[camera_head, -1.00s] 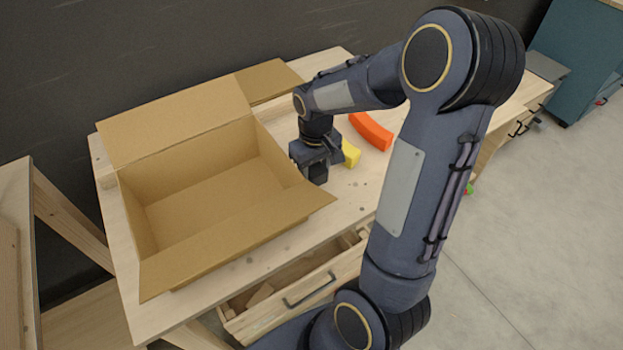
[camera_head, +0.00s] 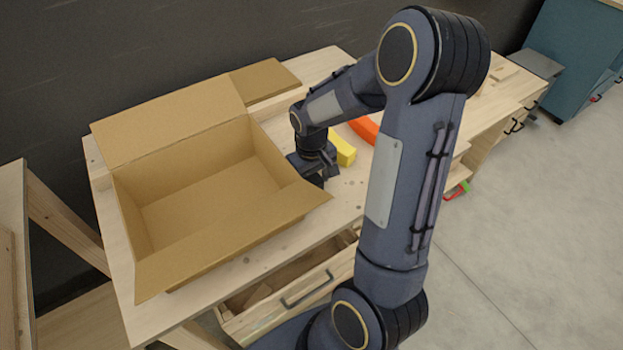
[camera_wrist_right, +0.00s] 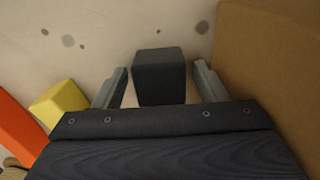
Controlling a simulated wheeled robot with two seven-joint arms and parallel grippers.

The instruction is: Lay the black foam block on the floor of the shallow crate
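The black foam block (camera_wrist_right: 160,77) stands on the table between the two fingers of my right gripper (camera_wrist_right: 162,88) in the right wrist view, with a gap visible on each side. The gripper is open. In the head view my right gripper (camera_head: 318,178) points down at the table, just right of an open cardboard box (camera_head: 205,222), and hides the block. The box looks empty, with its flaps folded out. Its brown side (camera_wrist_right: 275,60) also shows at the right of the wrist view. No other shallow crate shows. My left gripper is not in view.
A yellow block (camera_head: 343,149) and an orange curved piece (camera_head: 365,129) lie beyond my right gripper. A box flap (camera_head: 240,230) reaches close to the gripper. Below the tabletop an open drawer (camera_head: 300,290) sticks out. A dark wall stands behind.

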